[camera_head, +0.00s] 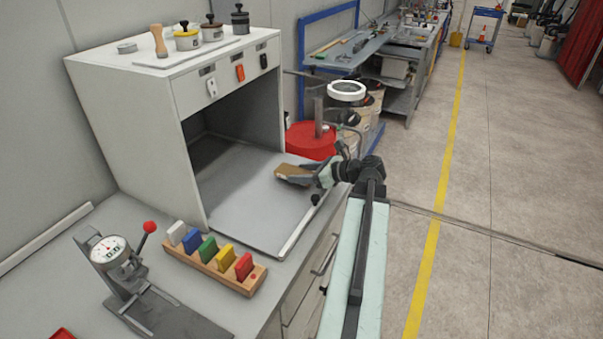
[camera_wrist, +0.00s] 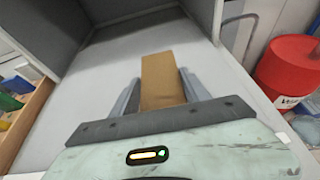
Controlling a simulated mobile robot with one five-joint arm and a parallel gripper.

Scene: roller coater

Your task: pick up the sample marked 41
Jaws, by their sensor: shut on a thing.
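A flat brown sample (camera_head: 293,173) is at the right side of the open cabinet's floor, near its front edge. My gripper (camera_head: 312,178) reaches it from the right and is shut on it. In the wrist view the sample (camera_wrist: 162,80) lies between the two grey fingers of my gripper (camera_wrist: 162,88), its far end sticking out past the fingertips. No number 41 can be read on it in either view. I cannot tell whether it touches the grey floor panel (camera_head: 240,200) or is just above it.
The white cabinet (camera_head: 150,110) has walls and a roof around the panel, with pots on top. A wooden rack of coloured blocks (camera_head: 215,262) and a dial gauge stand (camera_head: 120,260) are at front left. A red drum (camera_head: 310,140) stands behind my gripper.

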